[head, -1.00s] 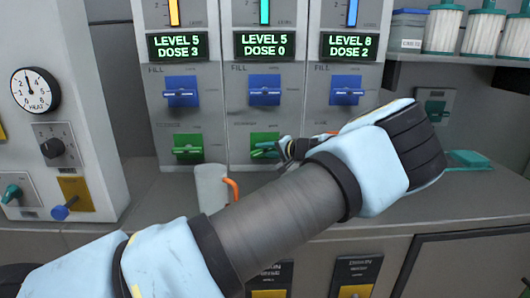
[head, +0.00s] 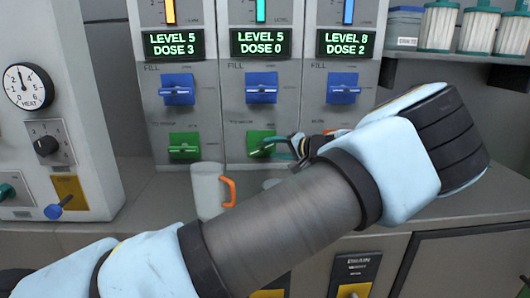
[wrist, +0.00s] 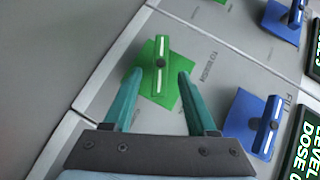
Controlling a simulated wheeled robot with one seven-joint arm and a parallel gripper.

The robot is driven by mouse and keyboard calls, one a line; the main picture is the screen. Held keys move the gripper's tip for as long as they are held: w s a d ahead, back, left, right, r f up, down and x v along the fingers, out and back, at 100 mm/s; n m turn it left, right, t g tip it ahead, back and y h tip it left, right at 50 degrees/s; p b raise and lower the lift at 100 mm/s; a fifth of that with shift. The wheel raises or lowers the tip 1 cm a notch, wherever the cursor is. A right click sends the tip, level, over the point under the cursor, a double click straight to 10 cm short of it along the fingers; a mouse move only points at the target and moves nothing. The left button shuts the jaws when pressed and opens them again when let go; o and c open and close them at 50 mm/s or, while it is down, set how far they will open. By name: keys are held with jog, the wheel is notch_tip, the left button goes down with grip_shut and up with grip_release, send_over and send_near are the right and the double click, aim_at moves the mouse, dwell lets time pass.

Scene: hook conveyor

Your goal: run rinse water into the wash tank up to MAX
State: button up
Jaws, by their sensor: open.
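My gripper (head: 272,146) is in front of the green handle (head: 257,143) on the middle panel, under a display reading LEVEL 5, DOSE 0. In the wrist view, my gripper (wrist: 160,72) is open. Its teal fingers lie on either side of the green handle (wrist: 160,60), which runs lengthwise between them; contact cannot be told. The middle blue FILL handle (head: 262,89) is above it and also shows in the wrist view (wrist: 266,126). The left display (head: 174,44) reads LEVEL 5, DOSE 3; the right display (head: 346,43) appears to read LEVEL 8, DOSE 2. No MAX mark is legible.
A white mug (head: 207,190) with an orange handle stands on the counter below the panels. A heat gauge (head: 26,87) and dark knob (head: 46,146) are on the left cabinet. White canisters (head: 440,27) stand on the right shelf. My forearm hides part of the counter.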

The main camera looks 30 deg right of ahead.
jog(key=v, duration=0.5)
jog(key=shift+b, duration=0.4)
